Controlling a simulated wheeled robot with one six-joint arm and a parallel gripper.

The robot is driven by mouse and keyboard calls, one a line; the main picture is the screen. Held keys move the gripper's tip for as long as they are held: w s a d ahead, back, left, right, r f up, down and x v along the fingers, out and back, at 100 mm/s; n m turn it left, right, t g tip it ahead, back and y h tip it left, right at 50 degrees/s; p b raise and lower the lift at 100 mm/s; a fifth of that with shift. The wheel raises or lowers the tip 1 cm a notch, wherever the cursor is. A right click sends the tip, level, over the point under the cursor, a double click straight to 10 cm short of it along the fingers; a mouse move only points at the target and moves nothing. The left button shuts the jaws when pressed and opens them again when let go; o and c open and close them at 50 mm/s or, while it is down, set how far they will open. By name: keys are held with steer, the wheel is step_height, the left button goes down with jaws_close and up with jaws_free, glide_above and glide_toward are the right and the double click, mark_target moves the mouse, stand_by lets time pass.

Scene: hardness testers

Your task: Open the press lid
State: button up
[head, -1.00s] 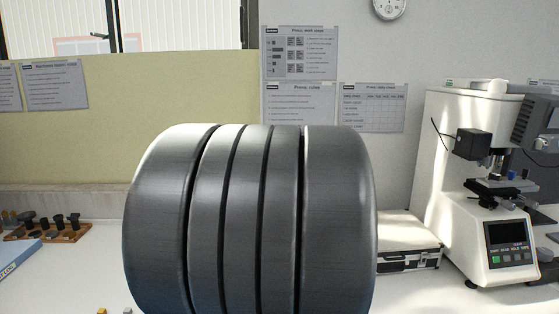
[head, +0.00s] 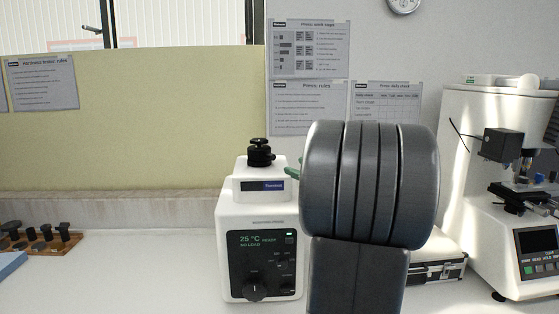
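The press (head: 232,222) is a white machine on the bench, left of my arm. Its display reads 25 °C and "no load". A large black dial sits low on its front panel. A black knob (head: 260,153) stands upright on the top part, which looks closed. A small green piece (head: 293,172) shows between this top part and my arm; I cannot tell what it belongs to. My dark grey arm covers the space right of the press. My gripper does not show, so its state and its place relative to the lid are hidden.
A white tester with a microscope-like head (head: 490,200) stands at the right. A case (head: 440,262) lies partly behind my arm. A wooden rack of small black parts (head: 40,241) is at the far left.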

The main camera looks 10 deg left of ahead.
mark_target(274, 158)
steer(key=x, duration=0.9)
steer(key=shift+w+a, duration=0.2)
steer(key=shift+a, duration=0.1)
steer(key=shift+c, duration=0.5)
jaws_close()
